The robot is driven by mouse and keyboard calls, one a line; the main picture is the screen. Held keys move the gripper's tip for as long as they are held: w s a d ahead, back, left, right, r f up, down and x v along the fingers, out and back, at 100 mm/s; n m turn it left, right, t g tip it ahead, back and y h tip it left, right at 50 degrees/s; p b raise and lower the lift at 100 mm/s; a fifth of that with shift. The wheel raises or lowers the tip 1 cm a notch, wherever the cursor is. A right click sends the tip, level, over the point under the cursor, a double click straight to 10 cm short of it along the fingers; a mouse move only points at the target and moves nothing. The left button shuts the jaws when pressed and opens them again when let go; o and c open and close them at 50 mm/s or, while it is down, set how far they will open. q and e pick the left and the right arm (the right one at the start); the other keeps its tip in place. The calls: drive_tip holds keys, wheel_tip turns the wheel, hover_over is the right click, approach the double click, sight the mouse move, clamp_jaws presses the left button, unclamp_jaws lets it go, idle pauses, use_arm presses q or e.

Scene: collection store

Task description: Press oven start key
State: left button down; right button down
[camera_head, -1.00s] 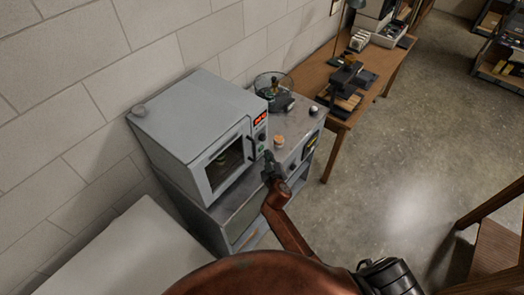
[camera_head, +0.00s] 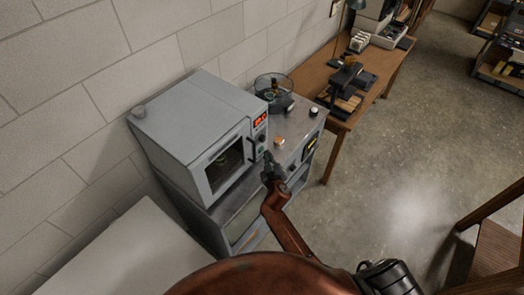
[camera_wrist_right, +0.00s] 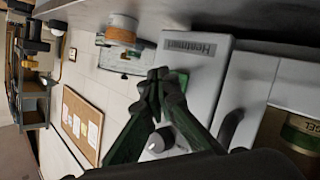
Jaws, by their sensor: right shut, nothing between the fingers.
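The grey oven (camera_head: 190,118) stands on a metal cabinet against the wall. Its front has a glass door (camera_head: 224,162), a dark handle and a narrow panel with a lit red display (camera_head: 261,121). A small green key (camera_head: 262,138) shows below the display. My right gripper (camera_head: 268,160) is shut and empty, just in front of the panel's lower part. In the right wrist view its closed fingertips (camera_wrist_right: 158,76) overlap the oven front (camera_wrist_right: 196,72), beside a green patch. I cannot tell whether they touch it. My left gripper is not in view.
A glass bowl device (camera_head: 273,88) and a small orange-topped jar (camera_head: 279,142) stand on the metal top right of the oven. A wooden table (camera_head: 345,108) with equipment runs behind. A pale surface (camera_head: 130,255) lies at front left.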

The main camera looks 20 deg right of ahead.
drive_tip(key=shift+w+a, duration=0.1)
drive_tip(key=shift+w, duration=0.05)
idle(0.4)
drive_tip(key=shift+w+a, duration=0.1)
drive_tip(key=shift+w, duration=0.15)
drive_tip(key=shift+w+a+b, duration=0.3)
drive_tip(key=shift+w+b, duration=0.1)
drive_tip(key=shift+b, duration=0.05)
idle(0.9)
drive_tip(key=shift+s, duration=0.1)
drive_tip(key=shift+s+d+p, duration=0.35)
drive_tip(key=shift+s+d, duration=0.1)
drive_tip(key=shift+s, duration=0.25)
drive_tip(key=shift+s+d+r+p, duration=0.1)
drive_tip(key=shift+s+d+p, duration=0.25)
drive_tip(key=shift+s, duration=0.3)
drive_tip(key=shift+s+d+p, duration=0.25)
drive_tip(key=shift+s+d, duration=0.2)
drive_tip(key=shift+s, duration=0.15)
drive_tip(key=shift+s+d, duration=0.25)
drive_tip(key=shift+s, duration=0.25)
drive_tip(key=shift+s+d, duration=0.25)
drive_tip(key=shift+s, duration=0.2)
